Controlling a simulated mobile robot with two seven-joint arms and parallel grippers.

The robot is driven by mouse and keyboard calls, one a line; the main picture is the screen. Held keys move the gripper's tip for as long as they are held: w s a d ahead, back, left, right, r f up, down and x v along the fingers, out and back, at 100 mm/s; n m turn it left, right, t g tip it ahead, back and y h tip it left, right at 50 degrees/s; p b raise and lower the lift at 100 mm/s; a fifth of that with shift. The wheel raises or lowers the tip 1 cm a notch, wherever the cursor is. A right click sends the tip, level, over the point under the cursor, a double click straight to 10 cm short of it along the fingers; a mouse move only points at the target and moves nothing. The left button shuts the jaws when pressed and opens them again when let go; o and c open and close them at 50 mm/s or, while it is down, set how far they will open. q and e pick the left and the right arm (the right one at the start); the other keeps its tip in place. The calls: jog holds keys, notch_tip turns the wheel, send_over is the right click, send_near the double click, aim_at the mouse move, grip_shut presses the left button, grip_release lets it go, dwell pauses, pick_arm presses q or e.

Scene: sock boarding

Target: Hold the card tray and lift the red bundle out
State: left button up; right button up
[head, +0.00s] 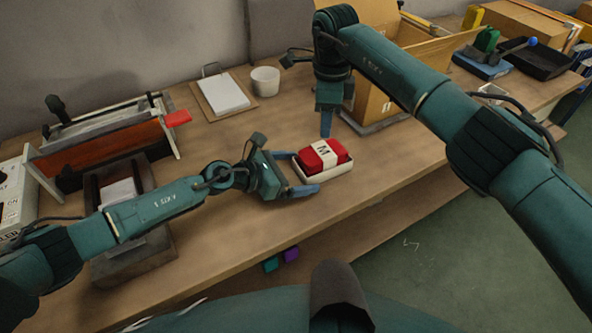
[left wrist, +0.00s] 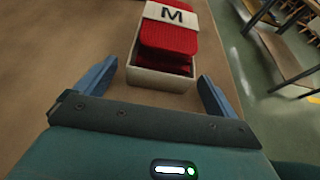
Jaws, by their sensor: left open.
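The red bundle (head: 316,157), with a white band marked M, sits in the white card tray (head: 334,173) near the table's front edge. My left gripper (head: 304,172) is open at the tray's left end, one finger towards each long side. I cannot tell whether the fingers touch it. My right gripper (head: 326,125) points down just behind the tray, apart from the bundle; its finger opening is not clear.
A cardboard box (head: 375,104) is close behind my right gripper. The table right of the tray is clear.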

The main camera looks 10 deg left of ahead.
aim_at(324, 151)
pick_arm(q)
jog(key=c, duration=1)
jog(key=shift+c, duration=0.2)
pick_arm(e)
jog(key=shift+o, duration=1.4)
jog(key=shift+r+n, duration=0.25)
jog(key=shift+n, duration=0.05)
jog(key=o, duration=0.4)
notch_tip(324, 151, up, 2)
jog(key=n, duration=0.4)
jog(key=shift+w+r, duration=0.1)
jog(key=shift+r, duration=0.1)
jog(key=o, duration=0.3)
jog(key=shift+d+r+n, duration=0.1)
jog(key=shift+r+n, duration=0.25)
jog(key=shift+n, duration=0.65)
notch_tip(324, 151, down, 12)
jog(key=shift+r, duration=0.15)
